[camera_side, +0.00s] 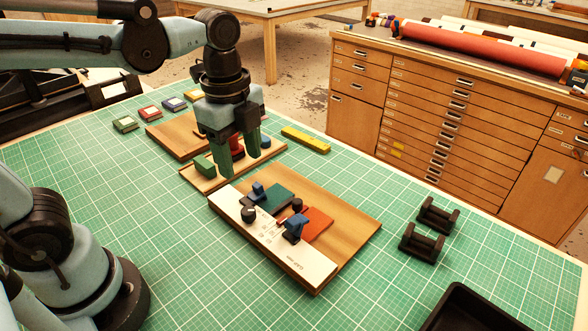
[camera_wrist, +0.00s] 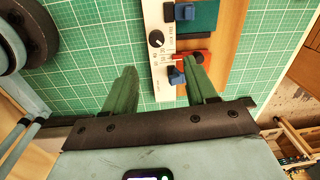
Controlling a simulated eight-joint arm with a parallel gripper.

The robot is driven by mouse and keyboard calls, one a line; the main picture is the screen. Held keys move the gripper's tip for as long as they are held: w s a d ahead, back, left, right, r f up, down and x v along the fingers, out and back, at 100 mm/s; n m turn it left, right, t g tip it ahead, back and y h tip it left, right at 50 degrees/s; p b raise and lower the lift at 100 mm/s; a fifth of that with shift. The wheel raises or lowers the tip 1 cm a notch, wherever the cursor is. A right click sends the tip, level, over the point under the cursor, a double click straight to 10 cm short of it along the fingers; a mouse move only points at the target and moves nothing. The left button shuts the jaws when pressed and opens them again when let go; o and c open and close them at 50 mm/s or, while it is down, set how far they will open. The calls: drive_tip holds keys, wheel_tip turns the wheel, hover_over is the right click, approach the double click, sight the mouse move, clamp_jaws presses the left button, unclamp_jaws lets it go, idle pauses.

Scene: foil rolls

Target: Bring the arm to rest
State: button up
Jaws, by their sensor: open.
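My gripper (camera_side: 236,162) hangs pointing down over the narrow wooden tray (camera_side: 222,182) in the side view. Its two green fingers are apart, and nothing shows between them. A green block (camera_side: 204,165), a red piece partly hidden behind the fingers, and a small blue piece (camera_side: 265,142) are on or beside that tray. In the wrist view my gripper (camera_wrist: 158,68) is also open, its fingers pointing toward the mat and a board's white strip (camera_wrist: 163,85). Whether the fingertips touch the tray is hard to tell.
A wooden board (camera_side: 345,220) carries a green plate (camera_side: 270,198), a red plate (camera_side: 318,222), blue clamps and a black knob. Two black roller stands (camera_side: 422,243) and a black tray (camera_side: 475,312) stand right. A yellow bar (camera_side: 306,139) lies behind. The front mat is clear.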

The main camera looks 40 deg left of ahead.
drive_tip(key=a+n+t, duration=0.1)
drive_tip(key=n+t, duration=0.1)
drive_tip(key=n, duration=0.3)
drive_tip(key=a+f+n+t, duration=0.1)
drive_tip(key=n+t, duration=0.1)
drive_tip(key=n, duration=0.4)
drive_tip(key=a+f+n+t, duration=0.1)
drive_tip(key=a+n+t, duration=0.1)
drive_tip(key=n, duration=0.3)
drive_tip(key=shift+a+f+n+t, duration=0.1)
drive_tip(key=shift+f+n+t, duration=0.05)
drive_tip(key=shift+n+t, duration=0.2)
